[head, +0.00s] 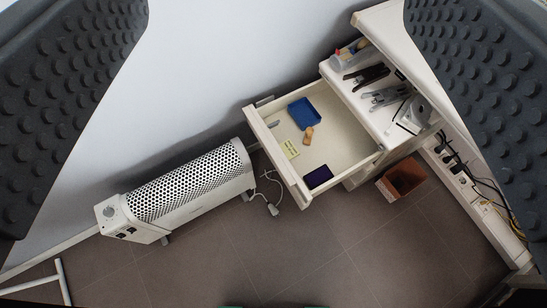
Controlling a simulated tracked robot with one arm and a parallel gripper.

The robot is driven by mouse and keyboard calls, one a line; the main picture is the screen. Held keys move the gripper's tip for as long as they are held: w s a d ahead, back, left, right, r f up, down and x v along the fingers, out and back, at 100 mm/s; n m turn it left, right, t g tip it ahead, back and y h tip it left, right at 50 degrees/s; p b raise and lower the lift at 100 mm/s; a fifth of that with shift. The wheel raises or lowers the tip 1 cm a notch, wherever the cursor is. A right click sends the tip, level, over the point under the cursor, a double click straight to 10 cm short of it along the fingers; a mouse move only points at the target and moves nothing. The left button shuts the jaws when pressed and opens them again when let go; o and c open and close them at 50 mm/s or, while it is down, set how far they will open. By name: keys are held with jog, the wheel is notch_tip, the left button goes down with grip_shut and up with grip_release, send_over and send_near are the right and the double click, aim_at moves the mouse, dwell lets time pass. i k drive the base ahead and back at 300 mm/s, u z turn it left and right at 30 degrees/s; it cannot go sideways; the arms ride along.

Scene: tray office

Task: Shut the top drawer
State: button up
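The top drawer (277,160) is pulled well out of the white cabinet (350,92) and stands open in the middle of the view, its front panel facing lower left. Inside it lie a blue box (304,114), a small orange-brown object (308,136), a yellow note (290,148) and a dark purple flat item (318,177). My gripper (275,110) is open; its two dark studded fingers show large at the left and right edges, with nothing between them. The drawer appears beyond the fingers, apart from them.
A white perforated heater (190,186) stands left of the drawer front, close to it. A white cable with a plug (272,209) lies on the floor. A brown open box (404,177) is right of the drawer. Staplers (366,75) sit on the cabinet top. The lower middle floor is clear.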

aim_at(340, 142)
jog(key=k, duration=0.9)
jog(key=z, duration=0.55)
jog(key=i, duration=1.35)
jog(key=z, duration=0.1)
